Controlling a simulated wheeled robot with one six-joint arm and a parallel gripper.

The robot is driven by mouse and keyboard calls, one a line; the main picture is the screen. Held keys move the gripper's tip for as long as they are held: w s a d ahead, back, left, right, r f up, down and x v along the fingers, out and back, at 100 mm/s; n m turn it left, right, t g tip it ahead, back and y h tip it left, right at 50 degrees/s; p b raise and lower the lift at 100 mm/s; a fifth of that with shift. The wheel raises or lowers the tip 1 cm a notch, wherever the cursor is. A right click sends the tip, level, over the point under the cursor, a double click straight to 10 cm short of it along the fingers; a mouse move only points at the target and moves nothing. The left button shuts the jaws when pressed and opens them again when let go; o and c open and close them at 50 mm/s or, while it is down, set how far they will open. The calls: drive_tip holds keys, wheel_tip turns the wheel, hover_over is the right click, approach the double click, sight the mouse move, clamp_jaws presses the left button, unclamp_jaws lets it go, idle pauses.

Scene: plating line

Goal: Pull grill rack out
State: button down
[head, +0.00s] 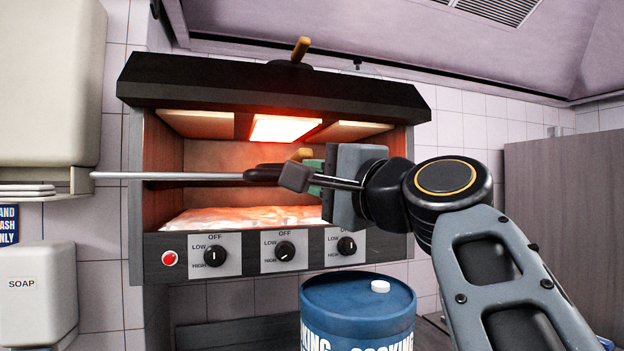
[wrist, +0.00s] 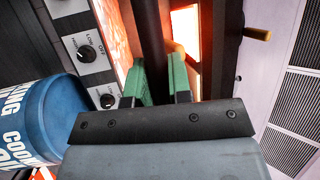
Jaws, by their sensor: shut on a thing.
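The grill (head: 190,100) hangs on the tiled wall with a lit heater (head: 285,128) under its dark hood. My gripper (head: 312,178) is in front of its opening. Its green pads (wrist: 160,80) are shut on a dark handle bar (wrist: 152,35) that runs between them. In the head view a thin grey bar (head: 165,176) runs level from the dark handle to beyond the grill's left side. A yellow tip (head: 302,154) shows behind the gripper.
A blue drum (head: 357,300) with a white cap stands below the grill. Three knobs (head: 284,251) and a red light (head: 169,258) line the grill's front. A soap dispenser (head: 35,295) is on the left wall. A yellow-tipped handle (head: 300,49) rises from the hood.

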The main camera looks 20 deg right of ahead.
drive_tip(key=c, duration=1.1)
unclamp_jaws()
drive_tip(key=shift+o, duration=0.2)
drive_tip(key=shift+f, duration=0.1)
